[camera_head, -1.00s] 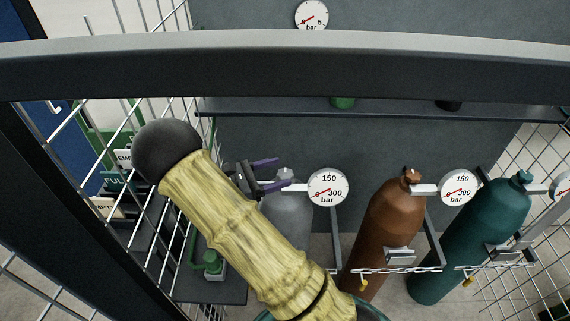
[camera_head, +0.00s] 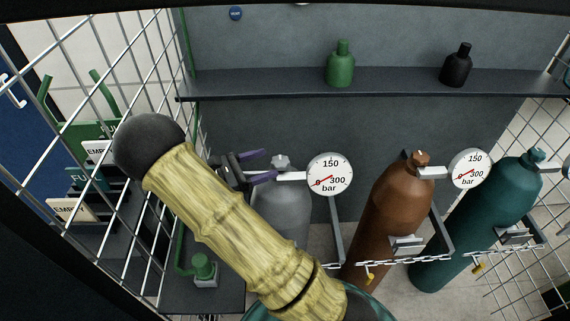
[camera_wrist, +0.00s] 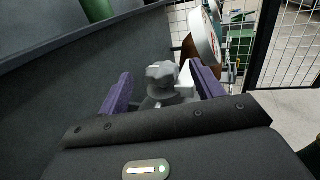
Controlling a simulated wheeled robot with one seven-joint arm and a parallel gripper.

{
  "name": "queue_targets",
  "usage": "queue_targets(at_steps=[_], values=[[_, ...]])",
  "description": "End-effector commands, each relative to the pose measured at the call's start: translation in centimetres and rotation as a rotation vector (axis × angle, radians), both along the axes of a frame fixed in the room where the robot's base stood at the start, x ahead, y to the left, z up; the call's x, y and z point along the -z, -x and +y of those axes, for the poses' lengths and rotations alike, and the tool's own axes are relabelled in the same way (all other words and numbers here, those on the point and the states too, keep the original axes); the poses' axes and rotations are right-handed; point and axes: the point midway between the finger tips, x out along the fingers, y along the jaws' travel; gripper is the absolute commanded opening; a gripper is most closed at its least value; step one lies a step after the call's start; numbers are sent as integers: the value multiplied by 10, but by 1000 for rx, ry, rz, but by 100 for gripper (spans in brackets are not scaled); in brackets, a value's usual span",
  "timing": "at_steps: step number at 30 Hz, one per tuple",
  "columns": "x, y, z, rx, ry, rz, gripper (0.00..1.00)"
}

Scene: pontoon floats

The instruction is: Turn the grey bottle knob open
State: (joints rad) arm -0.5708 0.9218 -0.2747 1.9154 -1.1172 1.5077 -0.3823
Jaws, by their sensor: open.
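The grey bottle (camera_head: 292,207) stands at the left of the bottle row, partly hidden behind my sleeved arm. Its grey knob (camera_head: 281,161) sits on top, with a gauge (camera_head: 330,173) joined at its right. In the wrist view the knob (camera_wrist: 162,73) is straight ahead, between the tips of my gripper's two purple fingers (camera_wrist: 160,88). My gripper (camera_head: 258,165) is open in the head view, its fingers just left of the knob. I cannot tell whether either finger touches the knob.
A brown bottle (camera_head: 399,208) and a teal bottle (camera_head: 488,212) stand to the right behind a chain (camera_head: 400,260). A shelf (camera_head: 395,80) behind holds a small green bottle (camera_head: 340,66) and a black one (camera_head: 458,66). Wire mesh (camera_head: 120,110) is at the left.

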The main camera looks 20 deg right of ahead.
Motion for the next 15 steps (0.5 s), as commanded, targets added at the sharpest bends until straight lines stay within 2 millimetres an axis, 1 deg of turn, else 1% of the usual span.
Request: queue_targets(at_steps=[1, 4, 15], values=[[9, 0, 0, 0, 0, 0, 66], [17, 0, 0, 0, 0, 0, 66], [17, 0, 0, 0, 0, 0, 66]])
